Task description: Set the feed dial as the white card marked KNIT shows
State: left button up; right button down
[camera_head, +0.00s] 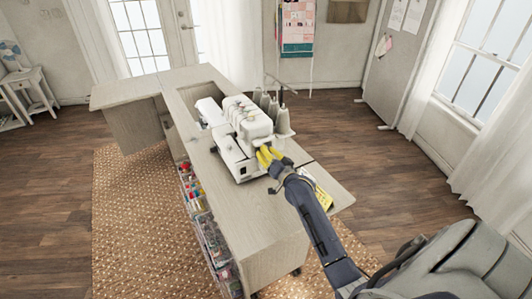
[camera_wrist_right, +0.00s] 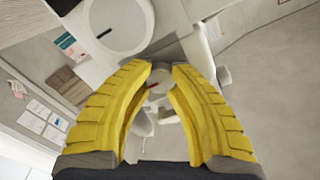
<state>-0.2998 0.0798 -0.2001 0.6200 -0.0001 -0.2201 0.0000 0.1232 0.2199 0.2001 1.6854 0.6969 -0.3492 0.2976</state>
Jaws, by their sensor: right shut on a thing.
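The white sewing machine (camera_head: 248,120) stands on the wooden cabinet. My right gripper (camera_head: 266,156), with yellow fingers, is at the machine's near right side. A larger white handwheel (camera_wrist_right: 118,22) with a dark slot sits beside the dial. A yellow card (camera_head: 323,197) lies on the cabinet's right end, partly behind my right arm. I cannot read any card marked KNIT. My left gripper is out of view.
Thread cones (camera_head: 283,122) stand behind the machine's right side. A rack of coloured supplies (camera_head: 195,205) is on the cabinet's front side. A grey pinboard (camera_head: 395,60) stands at the back right.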

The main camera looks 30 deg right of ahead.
jog(key=c, duration=1.1)
grip_release()
jog(key=shift+d+r, duration=0.1)
jog(key=shift+o, duration=0.2)
jog(key=shift+s, duration=0.1)
jog(key=shift+s, duration=0.3)
jog(key=s, duration=1.1)
jog(key=shift+a, duration=0.35)
jog(key=shift+s, duration=0.1)
